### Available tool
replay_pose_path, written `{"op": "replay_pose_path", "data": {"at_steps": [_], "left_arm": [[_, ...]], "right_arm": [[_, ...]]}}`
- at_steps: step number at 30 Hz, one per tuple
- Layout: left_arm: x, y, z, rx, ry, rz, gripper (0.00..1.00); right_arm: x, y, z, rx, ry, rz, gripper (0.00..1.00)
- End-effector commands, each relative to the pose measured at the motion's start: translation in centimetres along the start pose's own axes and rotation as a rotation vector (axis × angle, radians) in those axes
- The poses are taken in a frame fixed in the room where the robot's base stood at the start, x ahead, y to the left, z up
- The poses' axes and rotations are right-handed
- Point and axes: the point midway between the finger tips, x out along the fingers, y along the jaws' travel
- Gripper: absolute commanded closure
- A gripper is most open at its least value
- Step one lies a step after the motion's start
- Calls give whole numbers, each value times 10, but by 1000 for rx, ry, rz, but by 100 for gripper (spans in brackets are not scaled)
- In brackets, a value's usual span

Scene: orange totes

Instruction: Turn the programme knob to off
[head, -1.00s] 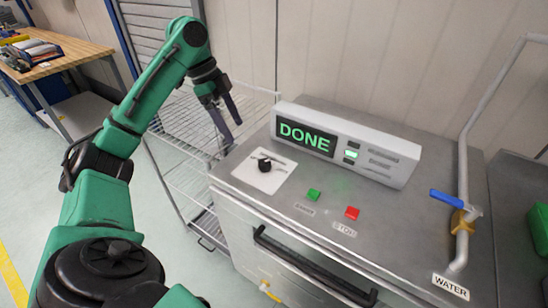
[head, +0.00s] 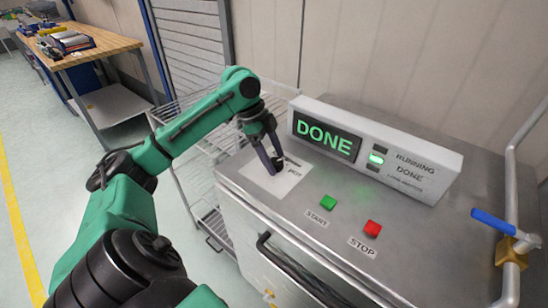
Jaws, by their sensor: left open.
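The programme knob (head: 277,162) is a small black knob on a white plate (head: 262,178) at the left of the steel machine top. My left gripper (head: 274,166) is open at the knob, pointing down, with its fingers close around or beside it. The fingers hide part of the knob, so its pointer direction cannot be read and contact cannot be told. Some lettering shows on the plate, partly covered. My right gripper is not in the head view.
A display box (head: 372,150) reading DONE stands behind the knob with a green lamp lit. A green start button (head: 328,202) and a red stop button (head: 373,229) sit to the right. A blue-handled valve (head: 497,226) is at far right. A wire rack (head: 190,135) stands left.

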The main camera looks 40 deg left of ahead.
Motion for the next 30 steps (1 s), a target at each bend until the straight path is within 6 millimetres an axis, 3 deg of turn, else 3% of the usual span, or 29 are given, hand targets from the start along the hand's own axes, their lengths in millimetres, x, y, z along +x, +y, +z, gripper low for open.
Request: {"op": "replay_pose_path", "data": {"at_steps": [6, 8, 12, 13, 23, 30], "left_arm": [[1, 0, 0, 0, 0, 1, 19], [1, 0, 0, 0, 0, 1, 38], [1, 0, 0, 0, 0, 1, 92], [1, 0, 0, 0, 0, 1, 100], [1, 1, 0, -31, -1, -12, 100], [2, 2, 0, -142, -2, -58, 100]], "right_arm": [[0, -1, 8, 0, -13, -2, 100], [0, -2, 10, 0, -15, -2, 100], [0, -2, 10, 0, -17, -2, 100], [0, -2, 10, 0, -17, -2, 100], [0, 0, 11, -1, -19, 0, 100], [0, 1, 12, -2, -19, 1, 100]]}}
